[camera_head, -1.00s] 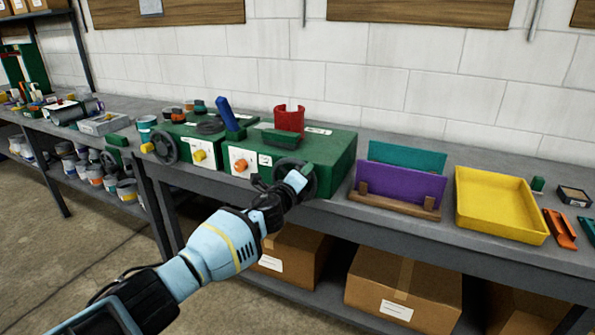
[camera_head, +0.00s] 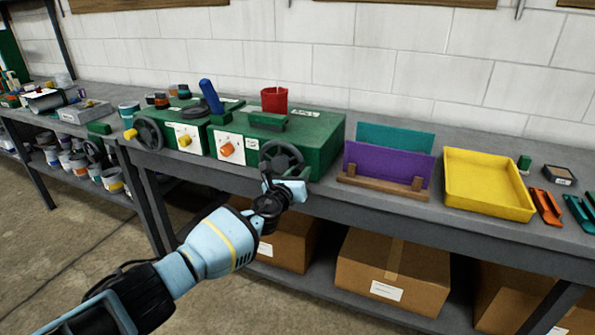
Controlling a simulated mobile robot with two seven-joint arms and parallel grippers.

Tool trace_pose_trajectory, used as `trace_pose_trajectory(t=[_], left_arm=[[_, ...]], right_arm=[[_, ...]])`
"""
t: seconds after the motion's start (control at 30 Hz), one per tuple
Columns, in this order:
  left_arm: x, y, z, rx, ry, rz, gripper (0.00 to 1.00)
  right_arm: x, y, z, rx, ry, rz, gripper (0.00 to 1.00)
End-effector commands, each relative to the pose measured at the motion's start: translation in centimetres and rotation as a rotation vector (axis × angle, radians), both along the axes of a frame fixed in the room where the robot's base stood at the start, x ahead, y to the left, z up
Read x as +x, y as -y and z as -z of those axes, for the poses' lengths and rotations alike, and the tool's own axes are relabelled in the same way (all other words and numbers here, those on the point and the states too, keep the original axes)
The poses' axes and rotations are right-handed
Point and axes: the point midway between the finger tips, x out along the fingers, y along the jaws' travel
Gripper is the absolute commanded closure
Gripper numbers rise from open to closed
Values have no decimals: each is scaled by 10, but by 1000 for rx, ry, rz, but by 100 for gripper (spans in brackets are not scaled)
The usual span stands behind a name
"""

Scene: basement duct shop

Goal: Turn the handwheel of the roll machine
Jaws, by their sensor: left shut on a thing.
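A green roll machine (camera_head: 320,137) with a white front panel and an orange knob (camera_head: 226,149) stands on the grey bench. Its dark spoked handwheel (camera_head: 281,156) is on the front right. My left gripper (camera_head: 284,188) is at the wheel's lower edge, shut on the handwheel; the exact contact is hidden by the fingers. A red curled piece (camera_head: 274,100) stands upright on top of the machine. My right gripper is not in view.
A second green machine with its own handwheel (camera_head: 149,133) stands at left. Purple and teal panels (camera_head: 385,166) in a wooden rack and a yellow tray (camera_head: 488,183) are at right. Cardboard boxes (camera_head: 392,272) fill the lower shelf.

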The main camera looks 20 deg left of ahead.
Motion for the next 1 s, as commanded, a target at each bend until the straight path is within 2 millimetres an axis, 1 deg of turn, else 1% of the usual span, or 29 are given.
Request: trace_pose_trajectory(t=[0.2, 0.67, 0.7, 0.77, 1.0], left_arm=[[0, 0, 5, 55, 3, 0, 100], [0, 0, 5, 69, 4, 0, 100], [0, 0, 5, 69, 4, 0, 67], [0, 0, 5, 69, 4, 0, 60], [0, 0, 5, 66, 4, 0, 60]], right_arm=[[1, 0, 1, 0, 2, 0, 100], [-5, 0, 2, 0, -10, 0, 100], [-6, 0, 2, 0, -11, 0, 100], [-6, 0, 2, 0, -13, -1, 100], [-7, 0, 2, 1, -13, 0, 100]])
